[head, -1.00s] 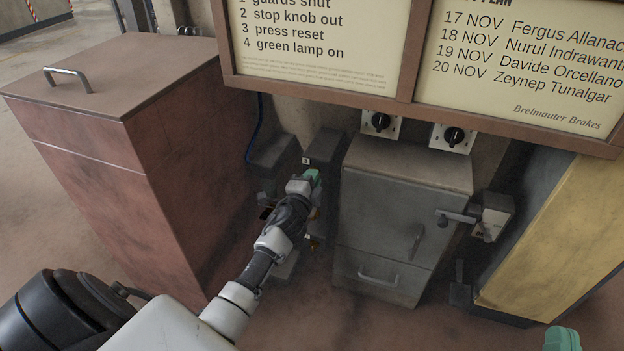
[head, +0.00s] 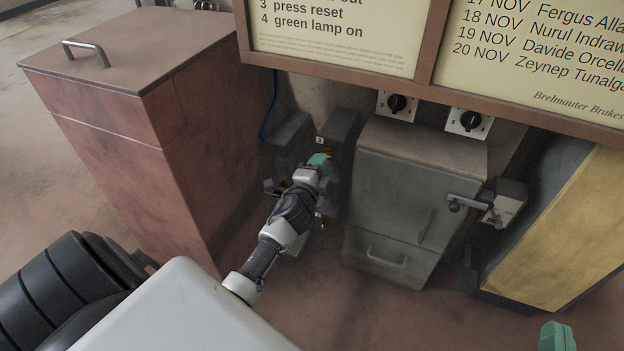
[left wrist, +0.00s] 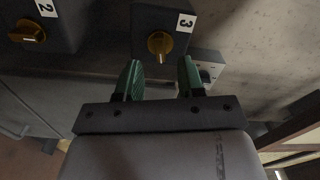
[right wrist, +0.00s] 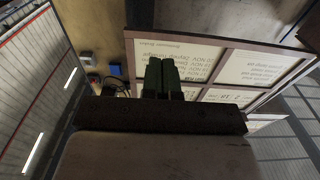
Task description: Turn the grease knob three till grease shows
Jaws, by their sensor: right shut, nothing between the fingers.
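The gold grease knob three (left wrist: 160,45) sits on a dark box with a white "3" label (left wrist: 185,22) in the left wrist view. In the head view its "3" label (head: 320,140) shows above my left gripper (head: 321,162), with a bit of gold beside the fingertips. My left gripper (left wrist: 160,79) is open and empty; its green fingers point at the knob from a short distance, apart from it. No grease is visible. My right gripper (right wrist: 160,76) is shut and empty, and its green tip shows at the lower right of the head view (head: 556,338).
Knob two (left wrist: 28,33) is on another dark box beside knob three. A grey box with a dial (left wrist: 206,70) is close to the right finger. A grey cabinet (head: 410,200) stands right of the arm, a reddish cabinet (head: 160,130) left. A framed notice board (head: 340,50) hangs above.

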